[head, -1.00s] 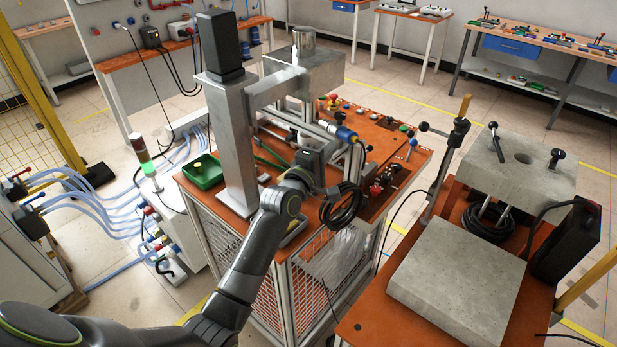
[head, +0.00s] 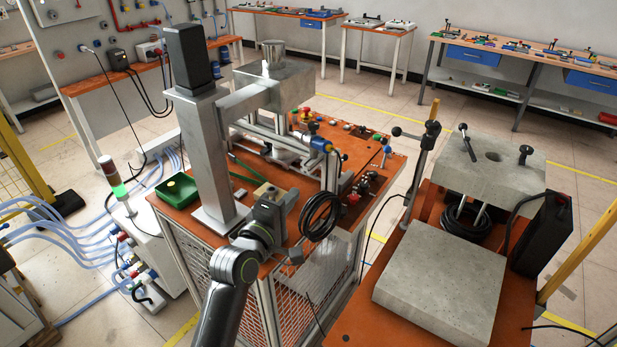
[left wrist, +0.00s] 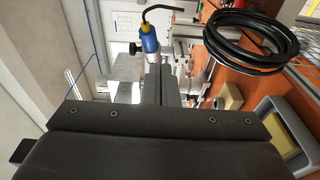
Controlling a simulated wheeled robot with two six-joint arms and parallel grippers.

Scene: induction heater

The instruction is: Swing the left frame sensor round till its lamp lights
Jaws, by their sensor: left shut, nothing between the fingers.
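The frame sensor (head: 320,144) is a blue cylinder with a yellow ring, mounted on the aluminium frame of the orange-topped bench. In the left wrist view the blue sensor (left wrist: 149,36) lies beyond my fingertips, with a black cable at its upper end and a dark knob (left wrist: 122,53) to its left. I cannot make out whether its lamp is lit. My left gripper (head: 273,203) is over the near part of the bench, on the near side of the sensor and apart from it. Its fingers (left wrist: 158,85) are shut and empty. My right gripper is not in view.
A coil of black cable (head: 320,216) hangs just right of my left gripper. A tall steel column (head: 212,150) stands to its left, with a green tray (head: 177,188) beyond. A grey-rimmed tray (left wrist: 271,112) lies close by in the wrist view.

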